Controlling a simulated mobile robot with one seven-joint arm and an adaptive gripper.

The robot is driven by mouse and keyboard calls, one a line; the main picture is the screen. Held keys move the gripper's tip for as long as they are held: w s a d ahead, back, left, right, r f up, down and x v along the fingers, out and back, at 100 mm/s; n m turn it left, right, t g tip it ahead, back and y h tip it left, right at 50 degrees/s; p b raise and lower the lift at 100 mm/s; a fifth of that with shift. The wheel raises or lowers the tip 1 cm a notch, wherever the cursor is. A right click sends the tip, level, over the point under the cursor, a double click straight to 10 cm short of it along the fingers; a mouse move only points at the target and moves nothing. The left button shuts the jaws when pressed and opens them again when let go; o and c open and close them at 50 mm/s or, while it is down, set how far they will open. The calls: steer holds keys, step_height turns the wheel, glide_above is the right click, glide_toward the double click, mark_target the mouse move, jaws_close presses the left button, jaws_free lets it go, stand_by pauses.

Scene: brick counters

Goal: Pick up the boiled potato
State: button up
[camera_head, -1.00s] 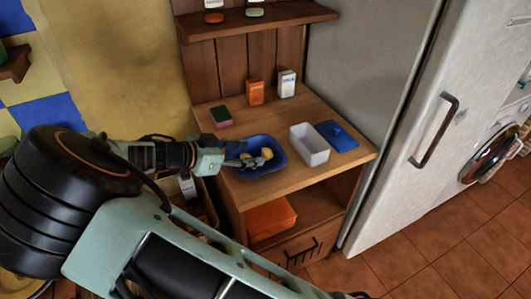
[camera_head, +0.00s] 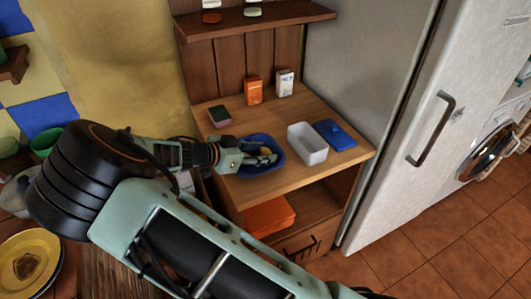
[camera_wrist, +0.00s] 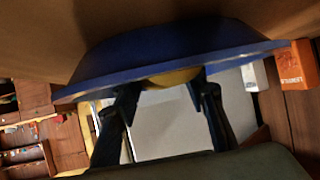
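A yellow boiled potato (camera_head: 266,150) lies in the blue tray (camera_head: 281,165) on the wooden counter, partly hidden by my gripper (camera_head: 262,160). In the wrist view the tray (camera_wrist: 95,78) spans the top, and a yellow rounded part of the potato (camera_wrist: 172,79) shows below its rim. My gripper (camera_wrist: 165,88) has its two dark fingers apart, one on each side of the potato's visible part. The right finger looks close to it; whether it touches I cannot tell. In the head view the fingers are low, at the tray.
A white open container (camera_head: 307,154) and a blue flat item (camera_head: 334,134) are right of the tray. A dark sponge-like block (camera_head: 219,116), an orange box (camera_head: 253,90) and a white box (camera_head: 285,82) stand behind. The fridge (camera_head: 415,110) is at right.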

mark_target(262, 152)
steer(key=c, duration=0.7)
steer(key=shift+c, duration=0.2)
steer(key=shift+r, duration=0.1)
steer(key=shift+r, duration=0.4)
step_height(262, 152, up, 2)
steer(key=shift+r, duration=0.2)
steer(key=s+a+r, duration=0.2)
steer(key=s+r, duration=0.7)
steer(key=s, duration=0.5)
steer(key=shift+r, duration=0.35)
